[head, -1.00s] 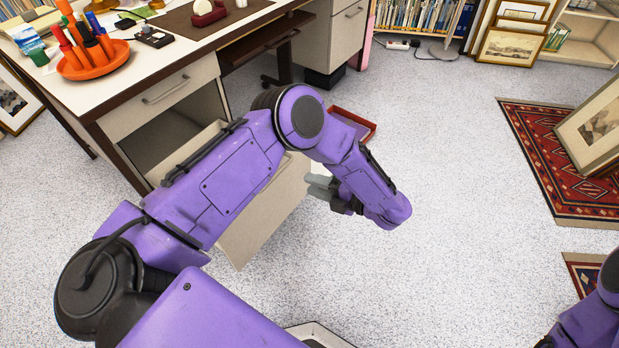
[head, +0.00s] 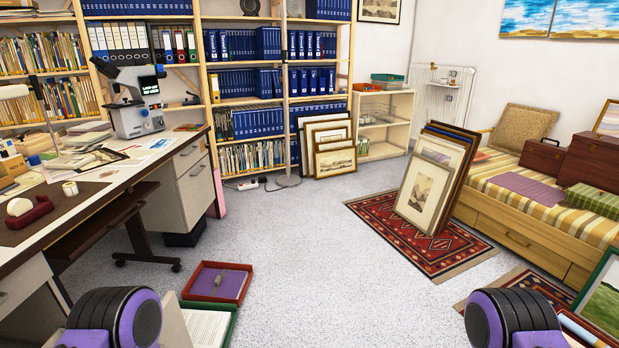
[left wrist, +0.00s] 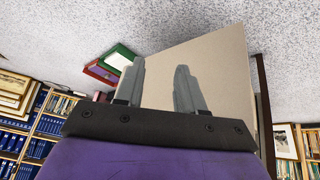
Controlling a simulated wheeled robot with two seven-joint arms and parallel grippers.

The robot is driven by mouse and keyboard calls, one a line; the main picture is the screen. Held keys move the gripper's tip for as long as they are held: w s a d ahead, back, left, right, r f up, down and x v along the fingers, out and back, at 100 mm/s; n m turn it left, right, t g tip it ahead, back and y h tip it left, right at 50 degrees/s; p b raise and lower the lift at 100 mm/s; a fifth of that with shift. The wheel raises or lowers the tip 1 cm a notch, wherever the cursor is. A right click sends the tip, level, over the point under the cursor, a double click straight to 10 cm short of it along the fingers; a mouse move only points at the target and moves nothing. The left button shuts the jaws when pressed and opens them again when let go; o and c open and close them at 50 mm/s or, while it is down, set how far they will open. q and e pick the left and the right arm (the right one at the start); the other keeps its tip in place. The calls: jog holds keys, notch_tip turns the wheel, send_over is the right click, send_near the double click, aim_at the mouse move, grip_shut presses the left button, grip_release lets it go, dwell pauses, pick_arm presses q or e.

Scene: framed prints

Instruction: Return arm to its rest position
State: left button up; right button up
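My left arm's purple link (head: 112,318) shows at the bottom left of the head view, close to my body. My right arm's purple link (head: 512,318) shows at the bottom right. In the left wrist view my left gripper (left wrist: 160,72) has its two grey fingers apart with nothing between them. A flat beige panel, seemingly the open desk drawer's front (left wrist: 215,75), fills the view behind the fingers; I cannot tell how close it is. My right gripper is outside both views.
The desk (head: 100,190) stands on the left. A red tray (head: 217,282) and a green-edged box (head: 208,322) lie on the floor near my left arm. Framed prints (head: 437,180) lean on a red rug (head: 370,212). The middle floor is clear.

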pick_arm(q)
jog(key=s+a+r+m+g, duration=0.15)
jog(key=s+a, duration=0.25)
jog(key=s, duration=0.4)
notch_tip(320, 180, up, 15)
jog(key=p, duration=1.5)
jog(key=shift+w+a+f+n+y, duration=0.15)
jog(key=shift+w+a+n+y, duration=0.1)
jog(key=shift+n+y, duration=0.1)
jog(key=shift+g, duration=0.25)
